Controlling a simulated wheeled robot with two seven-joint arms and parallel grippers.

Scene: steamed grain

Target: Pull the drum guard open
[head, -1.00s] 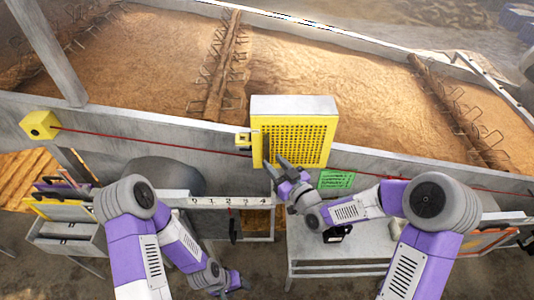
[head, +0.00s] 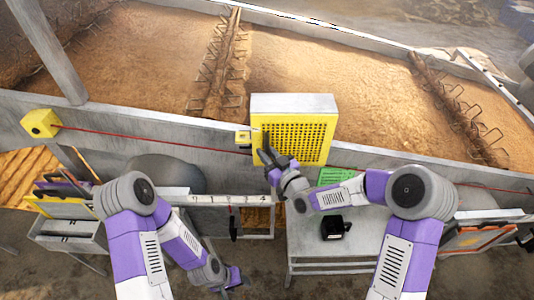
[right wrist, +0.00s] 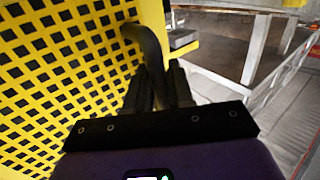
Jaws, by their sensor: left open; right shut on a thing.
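The drum guard (head: 313,150) is a yellow perforated panel on a grey box, fixed at the middle of the trough's front wall. It looks closed against the box. Its dark curved handle (right wrist: 146,42) shows in the right wrist view, near the guard's edge. My right gripper (head: 264,155) is at the guard's lower left and is shut on the handle; it also shows in the right wrist view (right wrist: 158,88). The fingers partly hide the handle. My left gripper (head: 238,279) is open and empty, low in front of the trough, well away from the guard.
A small yellow block (head: 243,137) sits left of the guard. A red cord (head: 150,144) runs along the wall from a yellow box (head: 40,123). A green sign (head: 335,176) hangs at lower right, above a grey bench (head: 305,250) with a black item (head: 335,228).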

